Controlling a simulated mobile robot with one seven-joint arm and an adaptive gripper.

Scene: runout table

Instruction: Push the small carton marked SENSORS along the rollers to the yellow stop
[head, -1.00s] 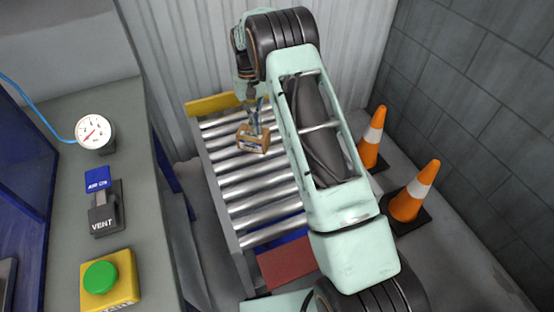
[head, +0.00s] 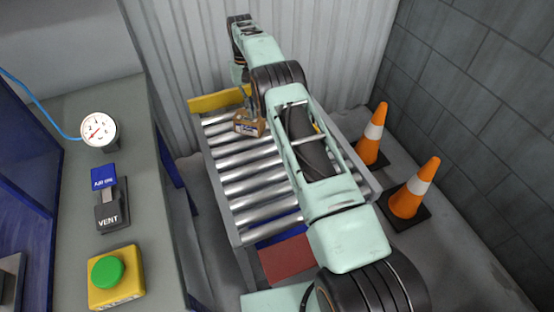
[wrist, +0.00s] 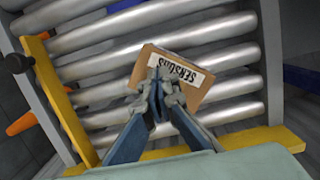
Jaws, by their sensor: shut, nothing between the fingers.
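The small brown carton (head: 249,124) lies on the rollers near their far end, turned a little askew. A short gap of rollers separates it from the yellow stop (head: 204,103). In the wrist view the carton (wrist: 205,92) shows its white SENSORS label upside down, and the yellow stop (wrist: 245,140) crosses below it. My gripper (wrist: 158,84) is shut and empty, its fingertips overlapping the carton's near side in that view; I cannot tell whether they touch. In the head view my arm partly hides the gripper and the right side of the rollers.
The roller table (head: 238,240) has metal side rails; a yellow bar (wrist: 62,105) runs along one side in the wrist view. Two orange cones (head: 374,135) stand right of it. A bench with a gauge (head: 98,130) and green button (head: 107,271) is at left. Corrugated wall stands behind.

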